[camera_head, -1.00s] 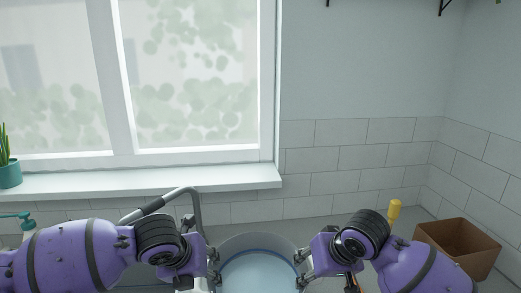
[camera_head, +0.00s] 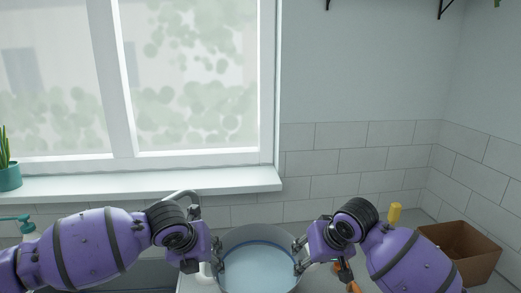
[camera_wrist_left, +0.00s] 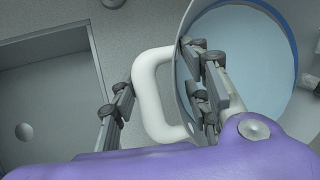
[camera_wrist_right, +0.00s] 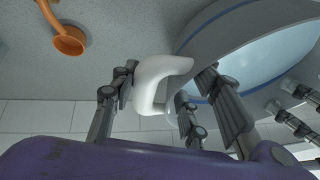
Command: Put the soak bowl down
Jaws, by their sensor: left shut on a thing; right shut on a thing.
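The soak bowl (camera_head: 232,238) is a wide grey bowl with pale blue water inside and a white handle on each side. It is at the bottom middle of the head view, between my two grippers. My left gripper (camera_head: 211,259) is shut on its left handle (camera_wrist_left: 143,92), one finger outside the handle and the other over the bowl's rim. My right gripper (camera_head: 300,253) is shut on the right handle (camera_wrist_right: 150,84) in the same way. The bowl looks about level. Its underside is hidden, so I cannot tell whether it touches the counter.
A sink basin (camera_wrist_left: 45,95) lies left of the bowl, with a tap (camera_head: 184,194) behind my left arm. An orange ladle-like tool (camera_wrist_right: 70,42) lies on the counter to the right.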

